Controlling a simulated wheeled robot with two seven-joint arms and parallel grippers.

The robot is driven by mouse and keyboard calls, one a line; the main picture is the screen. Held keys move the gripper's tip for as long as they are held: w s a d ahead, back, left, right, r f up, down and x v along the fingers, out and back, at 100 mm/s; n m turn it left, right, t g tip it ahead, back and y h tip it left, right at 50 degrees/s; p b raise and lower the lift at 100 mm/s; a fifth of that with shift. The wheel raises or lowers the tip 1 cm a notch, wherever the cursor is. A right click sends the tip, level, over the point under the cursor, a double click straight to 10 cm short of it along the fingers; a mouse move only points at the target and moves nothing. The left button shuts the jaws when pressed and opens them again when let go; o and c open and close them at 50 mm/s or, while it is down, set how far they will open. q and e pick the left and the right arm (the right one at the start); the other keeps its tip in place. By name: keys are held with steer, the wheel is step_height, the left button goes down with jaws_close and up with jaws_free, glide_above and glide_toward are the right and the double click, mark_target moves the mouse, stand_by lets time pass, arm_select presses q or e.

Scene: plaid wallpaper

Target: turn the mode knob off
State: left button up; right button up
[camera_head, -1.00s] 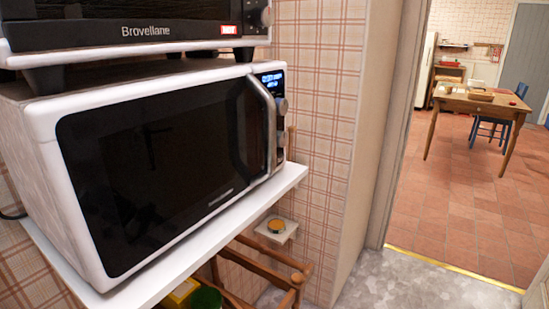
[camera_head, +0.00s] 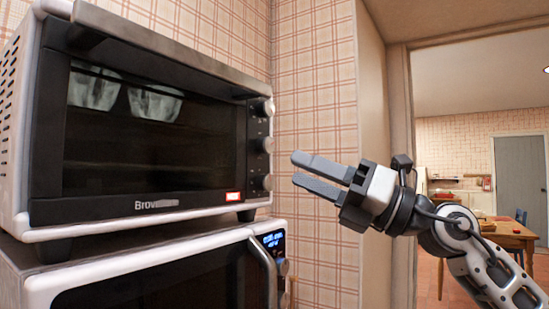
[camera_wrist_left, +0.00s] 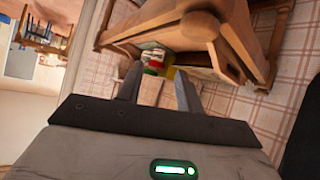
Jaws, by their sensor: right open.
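The toaster oven (camera_head: 150,125) stands on top of the microwave at the left of the head view. Its right front strip carries an upper knob (camera_head: 266,107), a middle knob (camera_head: 266,145) and a lower knob (camera_head: 266,183). I cannot tell which one is the mode knob or read its setting. My right gripper (camera_head: 294,170) is open and empty. Its fingers point left at the strip, near the height of the middle and lower knobs, and appear apart from them. My left gripper (camera_wrist_left: 160,75) shows in the left wrist view with its fingers apart and empty.
The microwave (camera_head: 150,280) sits below, with a lit display and a protruding door handle. A plaid wall is close behind the knobs. In the left wrist view, a wooden chair-like frame (camera_wrist_left: 190,25) and small colored containers (camera_wrist_left: 152,63) lie beyond the left fingers.

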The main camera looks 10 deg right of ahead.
steer(key=d+r+n+t+h, duration=0.1)
steer(key=d+r+t+h, duration=0.1)
steer(key=d+r+h, duration=0.45)
arm_select(q)
steer(key=shift+r, duration=0.1)
steer(key=p, duration=0.2)
steer(key=r+p, duration=0.1)
steer(key=p, duration=0.1)
steer(key=shift+s+a+r+m, duration=0.2)
steer(key=shift+a+r+m, duration=0.05)
steer(key=shift+a+m, duration=0.1)
arm_select(e)
glide_toward(270, 146)
steer(key=x, duration=0.7)
steer(key=shift+w+a+r, duration=0.2)
arm_select(q)
steer(key=shift+f, duration=0.1)
arm_select(e)
steer(key=shift+x, duration=0.75)
steer(key=shift+f, duration=0.15)
steer(key=shift+c, duration=0.2)
steer(key=c, duration=0.9)
